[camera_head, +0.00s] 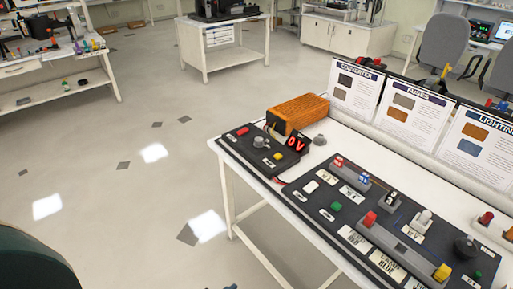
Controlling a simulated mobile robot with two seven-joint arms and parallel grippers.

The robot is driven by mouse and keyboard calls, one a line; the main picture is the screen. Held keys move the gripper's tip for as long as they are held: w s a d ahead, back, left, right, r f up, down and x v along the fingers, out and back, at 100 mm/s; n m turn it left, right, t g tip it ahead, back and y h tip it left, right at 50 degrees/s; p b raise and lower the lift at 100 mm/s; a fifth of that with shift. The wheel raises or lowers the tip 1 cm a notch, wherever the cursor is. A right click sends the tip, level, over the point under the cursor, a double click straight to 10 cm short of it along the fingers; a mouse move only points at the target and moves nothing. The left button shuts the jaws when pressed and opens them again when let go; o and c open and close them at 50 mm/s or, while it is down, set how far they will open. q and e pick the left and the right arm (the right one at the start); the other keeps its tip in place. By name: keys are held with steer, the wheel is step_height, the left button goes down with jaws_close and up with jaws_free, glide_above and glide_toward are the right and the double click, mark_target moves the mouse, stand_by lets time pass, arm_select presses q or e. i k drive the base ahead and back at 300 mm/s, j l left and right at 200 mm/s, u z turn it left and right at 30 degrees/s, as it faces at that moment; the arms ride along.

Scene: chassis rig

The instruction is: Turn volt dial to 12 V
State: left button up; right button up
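The likely volt dial is a grey round knob (261,142) on a small black panel (232,144) at the left end of the white table. Its pointer direction is too small to read. A display (298,144) on the same panel reads 0 V in red. A red button (243,131) and a yellow button (277,156) sit on this panel too. An orange ribbed box (297,112) stands right behind it. Neither of my grippers is in view.
A larger black panel (325,216) with coloured blocks, buttons and a dark knob (465,246) lies to the right. A small grey knob-like part (320,140) sits beside the display. Sign boards (352,90) stand along the table's back. The floor left of the table is clear.

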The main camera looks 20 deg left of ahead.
mark_target(259, 142)
steer(key=j+z, duration=0.15)
steer(key=z, duration=0.35)
steer(key=i+j+z, duration=0.1)
steer(key=j+z, duration=0.15)
steer(key=z, duration=0.2)
steer(key=j+z, duration=0.45)
steer(key=j, duration=0.55)
